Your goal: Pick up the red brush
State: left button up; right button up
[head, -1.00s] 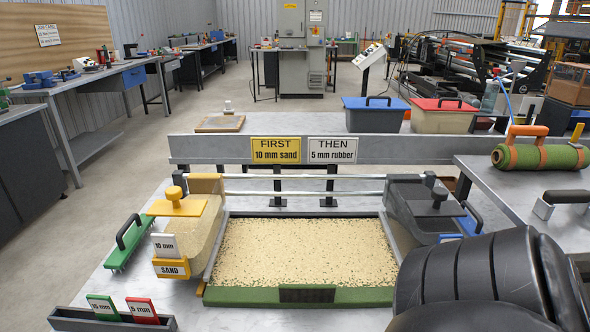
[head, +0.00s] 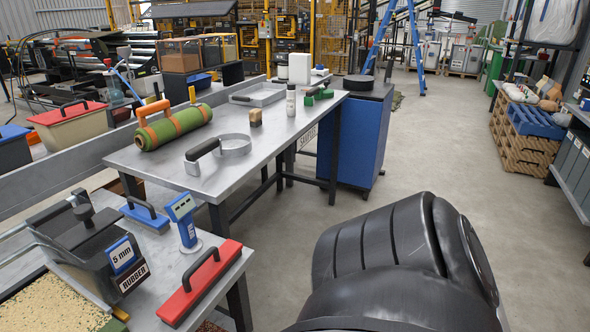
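The red brush (head: 200,285), a long red block with a black bar handle on top, lies at the right edge of the near grey table in the head view. It lies slantwise, with its near end toward the lower left. It stands clear of other objects and no gripper touches it. A black rounded link of my own arm fills the lower right of the view. Neither of my grippers shows.
A blue upright gauge (head: 185,222), a blue brush-like tool (head: 145,214) and a black hopper marked 5 mm rubber (head: 105,250) stand close to the red brush. A green turf roll (head: 175,128) lies on the table (head: 255,170) behind. Open floor is at right.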

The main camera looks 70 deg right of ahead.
aim_at(199, 279)
jog(key=z, duration=1.55)
